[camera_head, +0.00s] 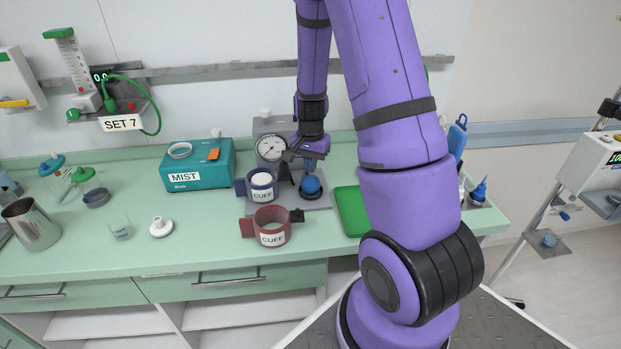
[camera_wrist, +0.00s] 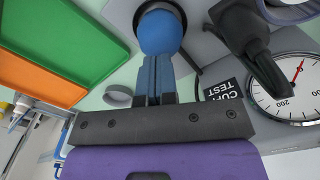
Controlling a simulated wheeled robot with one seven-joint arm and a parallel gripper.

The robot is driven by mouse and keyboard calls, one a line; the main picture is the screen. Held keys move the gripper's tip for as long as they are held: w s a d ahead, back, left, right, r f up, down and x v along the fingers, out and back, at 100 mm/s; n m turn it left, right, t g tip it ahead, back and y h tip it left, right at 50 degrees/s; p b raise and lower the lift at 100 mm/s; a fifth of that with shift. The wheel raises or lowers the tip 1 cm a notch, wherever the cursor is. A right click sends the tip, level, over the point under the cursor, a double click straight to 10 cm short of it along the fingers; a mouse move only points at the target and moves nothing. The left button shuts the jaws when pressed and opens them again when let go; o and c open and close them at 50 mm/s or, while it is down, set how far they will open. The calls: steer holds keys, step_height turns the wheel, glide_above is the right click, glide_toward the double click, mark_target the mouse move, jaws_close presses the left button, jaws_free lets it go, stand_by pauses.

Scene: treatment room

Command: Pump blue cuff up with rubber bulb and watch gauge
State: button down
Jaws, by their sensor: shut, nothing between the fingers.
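The blue cuff (camera_head: 262,188), labelled CUFF, stands around a pale cylinder on the counter. The dark blue rubber bulb (camera_head: 311,186) sits in a dark ring on a grey base, right of the cuff; it shows at the top of the wrist view (camera_wrist: 160,32). The white round gauge (camera_head: 271,148) stands behind; its dial is cut off at the right of the wrist view (camera_wrist: 283,92), with a red needle. My gripper (camera_wrist: 160,60) is shut and empty, blue fingertips together at the bulb's edge. I cannot tell whether they touch it.
A black lever-like part (camera_wrist: 250,45) rises close beside the bulb. A red cuff (camera_head: 272,230) stands in front of the blue one. A green tray (camera_head: 351,212) lies right of the base, and a teal MIST box (camera_head: 198,168) stands left.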

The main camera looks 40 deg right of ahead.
mark_target(311, 177)
steer(key=shift+f, duration=1.6)
steer(key=shift+r, duration=1.05)
steer(key=shift+f, duration=0.15)
steer(key=shift+f, duration=0.95)
steer(key=shift+r, duration=1.1)
steer(key=shift+f, duration=0.1)
